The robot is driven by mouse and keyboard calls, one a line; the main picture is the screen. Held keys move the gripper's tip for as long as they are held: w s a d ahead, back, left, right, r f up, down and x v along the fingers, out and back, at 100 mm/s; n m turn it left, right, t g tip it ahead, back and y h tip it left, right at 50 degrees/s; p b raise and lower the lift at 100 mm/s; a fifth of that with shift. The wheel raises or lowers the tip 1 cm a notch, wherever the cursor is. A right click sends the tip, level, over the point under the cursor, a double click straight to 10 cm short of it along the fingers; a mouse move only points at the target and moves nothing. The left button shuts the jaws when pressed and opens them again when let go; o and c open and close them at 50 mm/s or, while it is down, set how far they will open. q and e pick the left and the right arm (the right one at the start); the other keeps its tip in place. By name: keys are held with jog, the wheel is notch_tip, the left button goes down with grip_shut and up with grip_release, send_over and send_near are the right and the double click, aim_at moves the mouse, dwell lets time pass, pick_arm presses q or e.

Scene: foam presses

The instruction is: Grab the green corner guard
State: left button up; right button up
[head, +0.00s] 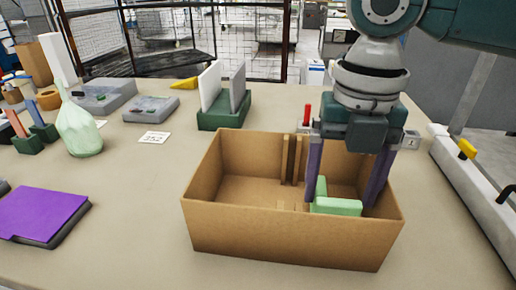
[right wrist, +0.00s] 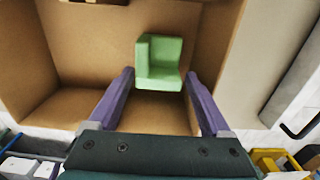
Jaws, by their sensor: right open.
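The green corner guard (head: 337,206) is a light green L-shaped block inside the open cardboard box (head: 290,244), toward its right side. It also shows in the right wrist view (right wrist: 160,76), lying on the box floor. My right gripper (head: 341,203) reaches down into the box from above, its two purple fingers spread wide on either side of the guard. In the right wrist view the open fingers (right wrist: 160,76) flank the guard's near part with gaps on both sides. Nothing is held. My left gripper is in neither view.
Brown cardboard pieces (head: 291,159) stand at the box's back wall. A dark green holder (head: 224,111) with upright panels stands behind the box.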

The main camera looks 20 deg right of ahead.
notch_tip(320, 180, down, 3)
jog(key=shift+r, duration=0.2)
jog(key=c, duration=1)
jog(key=shift+o, duration=0.2)
jog(key=shift+r, duration=0.15)
